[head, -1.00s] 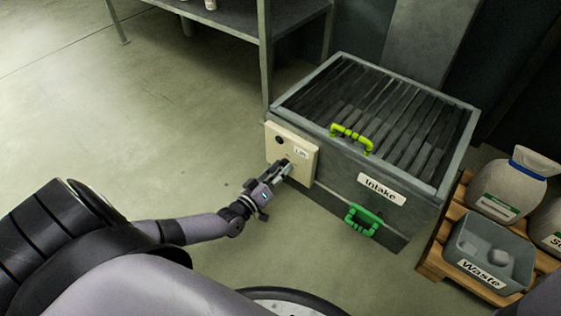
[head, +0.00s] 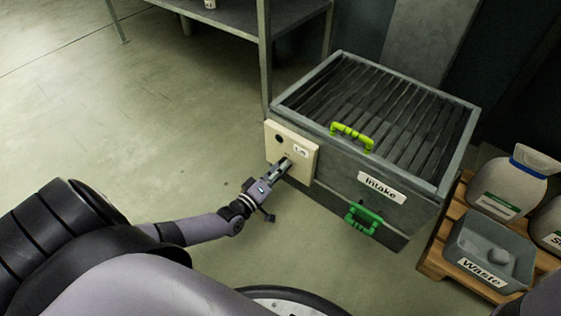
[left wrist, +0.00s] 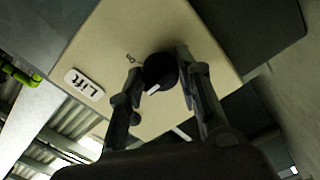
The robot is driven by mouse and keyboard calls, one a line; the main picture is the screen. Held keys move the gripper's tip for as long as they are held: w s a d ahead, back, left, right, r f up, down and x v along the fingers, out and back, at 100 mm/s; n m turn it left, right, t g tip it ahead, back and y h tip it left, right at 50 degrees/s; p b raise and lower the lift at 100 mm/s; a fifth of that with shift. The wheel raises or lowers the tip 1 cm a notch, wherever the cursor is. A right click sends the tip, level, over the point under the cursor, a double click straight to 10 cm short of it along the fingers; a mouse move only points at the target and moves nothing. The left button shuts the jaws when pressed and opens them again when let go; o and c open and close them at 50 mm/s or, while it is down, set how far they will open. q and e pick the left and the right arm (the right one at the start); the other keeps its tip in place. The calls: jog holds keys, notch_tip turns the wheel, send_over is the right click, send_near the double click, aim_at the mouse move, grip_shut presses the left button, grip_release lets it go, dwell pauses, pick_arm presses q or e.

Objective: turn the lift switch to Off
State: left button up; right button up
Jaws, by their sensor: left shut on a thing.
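The lift switch is a round black knob (left wrist: 161,72) with a white pointer mark, on a cream panel (head: 306,173) labelled "Lift" (left wrist: 84,84). My left gripper (left wrist: 158,80) is shut on the knob, one finger on each side of it in the left wrist view. The white mark points down and slightly left in that picture. Small print beside the knob is too blurred to read surely. In the head view, my left gripper (head: 285,166) reaches the panel and hides the knob. My right gripper is not in view.
The panel is on the side of a grey slatted intake box (head: 345,185) with a yellow-green handle (head: 352,137) and a green handle (head: 362,218). A grey waste bin (head: 484,262) and white sacks (head: 507,188) stand on a pallet at right. A shelf (head: 235,20) stands behind. The left floor is clear.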

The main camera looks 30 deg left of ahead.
pick_arm(q)
jog(key=shift+a, duration=0.15)
jog(key=o, duration=1.1)
jog(key=shift+o, duration=0.2)
jog(key=s, duration=1.2)
jog(key=shift+a, duration=0.4)
